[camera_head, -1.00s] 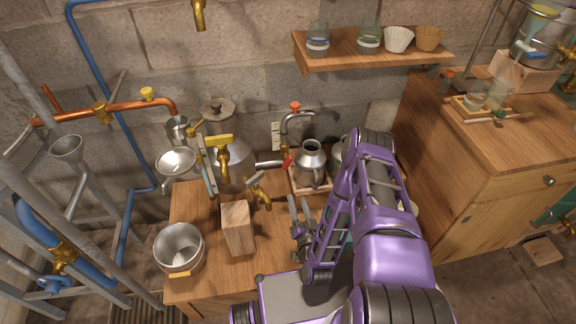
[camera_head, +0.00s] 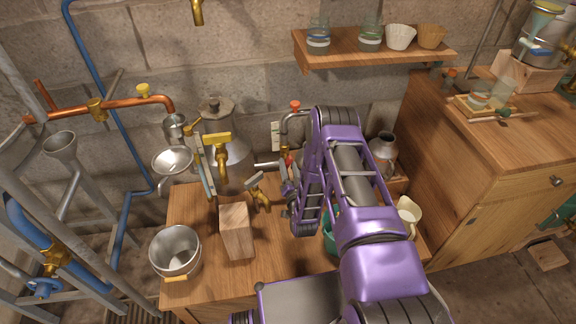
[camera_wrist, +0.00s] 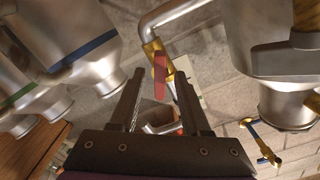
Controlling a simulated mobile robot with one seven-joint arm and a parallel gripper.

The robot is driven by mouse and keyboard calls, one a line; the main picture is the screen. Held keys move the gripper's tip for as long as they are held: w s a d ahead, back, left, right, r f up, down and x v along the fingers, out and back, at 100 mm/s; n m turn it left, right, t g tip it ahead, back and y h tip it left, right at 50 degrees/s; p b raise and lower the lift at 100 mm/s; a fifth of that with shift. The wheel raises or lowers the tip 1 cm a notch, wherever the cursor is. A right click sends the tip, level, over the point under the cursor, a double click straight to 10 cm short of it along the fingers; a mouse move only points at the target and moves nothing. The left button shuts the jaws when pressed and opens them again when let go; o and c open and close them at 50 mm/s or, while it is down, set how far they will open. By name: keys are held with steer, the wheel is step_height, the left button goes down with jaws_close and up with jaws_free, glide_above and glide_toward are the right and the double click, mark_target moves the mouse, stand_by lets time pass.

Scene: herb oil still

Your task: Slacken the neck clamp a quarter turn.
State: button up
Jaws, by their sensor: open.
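In the head view my arm mostly hides the gripper.
A tap with a red lever (camera_wrist: 160,78) shows beyond my open fingers. Steel cans (camera_wrist: 75,35) fill the wrist view's left. In the head view, a wooden block (camera_head: 237,232), a steel pot (camera_head: 175,252) and a yellow-handled brass valve (camera_head: 216,140) crowd the bench.

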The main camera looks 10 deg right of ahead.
steer(key=shift+w, duration=0.75)
jaws_close()
